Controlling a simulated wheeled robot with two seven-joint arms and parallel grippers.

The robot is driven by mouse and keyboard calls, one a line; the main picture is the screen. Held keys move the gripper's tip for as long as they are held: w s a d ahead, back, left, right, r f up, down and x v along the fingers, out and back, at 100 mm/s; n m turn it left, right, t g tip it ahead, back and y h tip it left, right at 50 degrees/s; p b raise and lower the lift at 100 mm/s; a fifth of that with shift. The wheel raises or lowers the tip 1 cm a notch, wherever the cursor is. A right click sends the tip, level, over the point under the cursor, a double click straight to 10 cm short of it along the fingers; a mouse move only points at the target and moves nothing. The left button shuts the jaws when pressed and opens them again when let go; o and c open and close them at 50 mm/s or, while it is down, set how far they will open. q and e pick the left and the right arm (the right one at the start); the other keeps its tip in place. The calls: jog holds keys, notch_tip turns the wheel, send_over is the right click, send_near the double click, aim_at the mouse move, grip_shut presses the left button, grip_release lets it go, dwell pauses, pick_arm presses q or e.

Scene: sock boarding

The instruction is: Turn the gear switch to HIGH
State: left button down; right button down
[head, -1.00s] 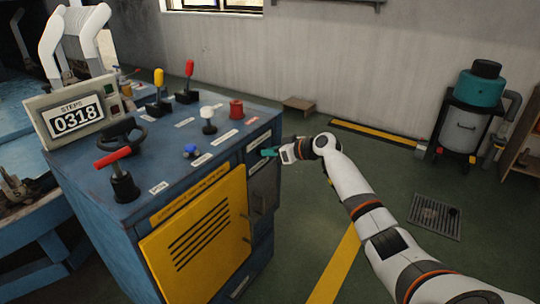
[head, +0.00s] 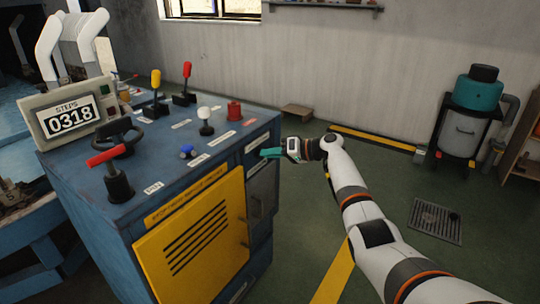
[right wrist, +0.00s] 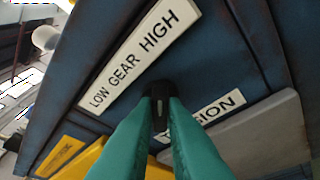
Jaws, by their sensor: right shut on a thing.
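The gear switch (right wrist: 160,93) is a small black knob on the upper side face of the blue cabinet. The white label "LOW GEAR HIGH" (right wrist: 140,54) lies above it in the right wrist view, and it also shows in the head view (head: 257,141). My right gripper (head: 264,153) has teal fingers that reach the cabinet side just below this label. In the right wrist view its fingertips (right wrist: 160,112) are closed on the switch. The fingers hide part of it, so I cannot tell its exact setting. My left gripper is out of view.
The blue cabinet (head: 90,225) carries levers, knobs and a "0318" step counter (head: 70,120) on top. A yellow vented door (head: 196,240) is on its front.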

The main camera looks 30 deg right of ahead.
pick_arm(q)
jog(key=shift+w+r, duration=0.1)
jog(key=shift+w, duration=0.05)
pick_arm(e)
jog(key=c, duration=1.5)
grip_release()
